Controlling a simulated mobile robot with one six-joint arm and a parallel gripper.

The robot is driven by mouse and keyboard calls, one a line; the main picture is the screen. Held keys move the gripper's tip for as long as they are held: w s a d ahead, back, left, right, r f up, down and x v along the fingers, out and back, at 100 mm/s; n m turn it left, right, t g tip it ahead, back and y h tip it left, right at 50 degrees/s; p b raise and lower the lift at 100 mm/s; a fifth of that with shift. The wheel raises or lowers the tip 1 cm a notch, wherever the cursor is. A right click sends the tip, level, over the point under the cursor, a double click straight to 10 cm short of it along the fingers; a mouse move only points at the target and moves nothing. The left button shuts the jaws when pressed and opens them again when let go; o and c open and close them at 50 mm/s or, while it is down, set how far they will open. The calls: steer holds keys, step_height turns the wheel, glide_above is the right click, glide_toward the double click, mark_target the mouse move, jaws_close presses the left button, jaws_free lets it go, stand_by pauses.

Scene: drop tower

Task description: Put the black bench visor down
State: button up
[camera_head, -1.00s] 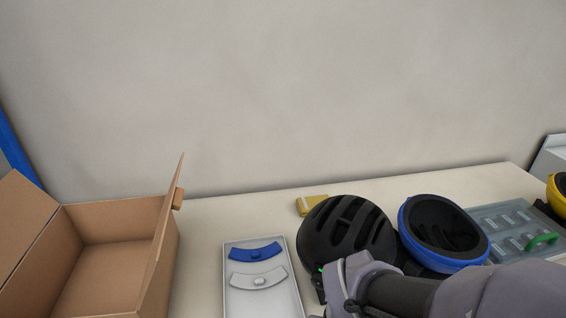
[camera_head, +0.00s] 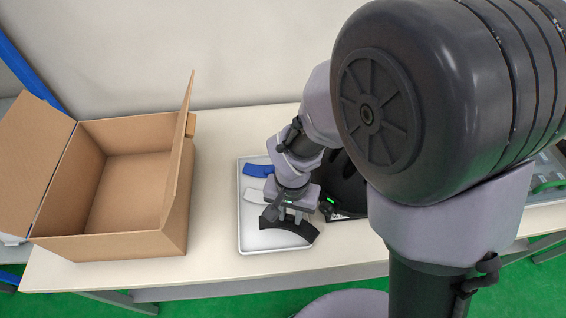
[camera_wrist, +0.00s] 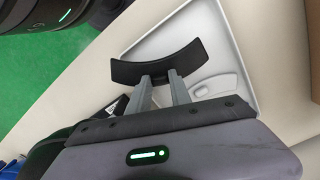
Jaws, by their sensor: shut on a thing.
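The black bench visor (camera_head: 290,233) is a curved black strip at the near end of the white tray (camera_head: 243,222). My gripper (camera_head: 286,218) is over the tray and shut on the visor. In the wrist view the two fingers (camera_wrist: 158,82) grip the middle of the visor (camera_wrist: 185,57), and its ends stick out on both sides. I cannot tell whether the visor touches the tray floor. A blue visor (camera_head: 256,171) and a pale grey visor (camera_head: 253,196) lie farther back in the tray, partly hidden by my arm.
An open cardboard box (camera_head: 117,246) stands to the left of the tray. A black helmet (camera_head: 345,187) stands close on the right, mostly behind my arm. The table (camera_head: 212,215) is clear between box and tray.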

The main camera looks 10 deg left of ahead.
steer(key=w+a, duration=0.2)
steer(key=a, duration=0.1)
steer(key=shift+a+f, duration=0.1)
steer(key=shift+f, duration=0.05)
step_height(320, 180, down, 4)
steer(key=b, duration=0.2)
steer(key=shift+w+b, duration=0.1)
steer(key=shift+b, duration=0.25)
steer(key=o, duration=0.9)
steer(key=d+r+m+t+y+p, duration=0.1)
steer(key=d+r+p, duration=0.2)
steer(key=r, duration=0.8)
steer(key=d+r+t+p, duration=0.1)
steer(key=d+r+p, duration=0.15)
steer(key=r, duration=0.85)
steer(key=s+d+r+m+t+y, duration=0.1)
steer(key=s+d+r+t, duration=0.2)
steer(key=s+d+r, duration=0.5)
steer(key=shift+s+d+r+m+t, duration=0.15)
steer(key=shift+s+d+m+t, duration=0.3)
steer(key=shift+d, duration=0.75)
steer(key=shift+s, duration=0.15)
